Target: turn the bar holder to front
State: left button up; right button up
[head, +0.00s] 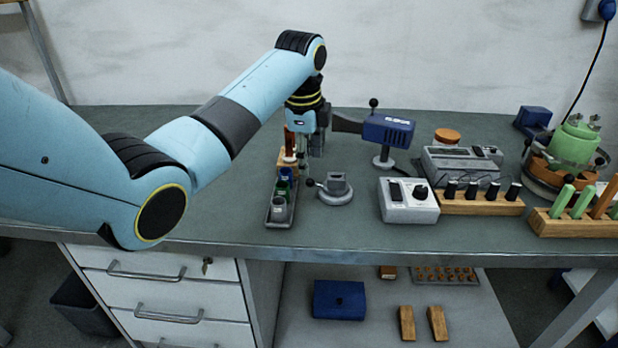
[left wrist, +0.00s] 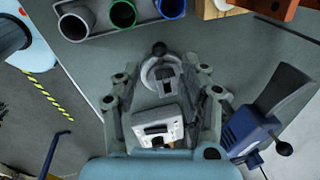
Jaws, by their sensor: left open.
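What I take to be the bar holder (head: 335,188) is a small grey slotted block on a round grey base, standing on the bench right of a tray of cups. A black ball knob sticks out from its left side in the head view. My left gripper (head: 306,148) points down behind and above it, apart from it. In the left wrist view the holder (left wrist: 162,74) shows between the spread fingers of my left gripper (left wrist: 165,95), its knob toward the top of the picture. The gripper is open and empty. My right gripper is not in view.
A grey tray (head: 268,215) with coloured cups stands close left of the holder. A blue tool (head: 388,131) with a black nozzle stands behind right. A grey box with a dial (head: 408,205) stands to the right. Bare bench lies in front of the holder.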

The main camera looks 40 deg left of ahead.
aim_at(309, 179)
pick_arm(q)
jog(key=f, duration=0.4)
jog(key=w+f, duration=0.1)
jog(key=f, duration=0.1)
jog(key=shift+a+f, duration=0.15)
grip_shut()
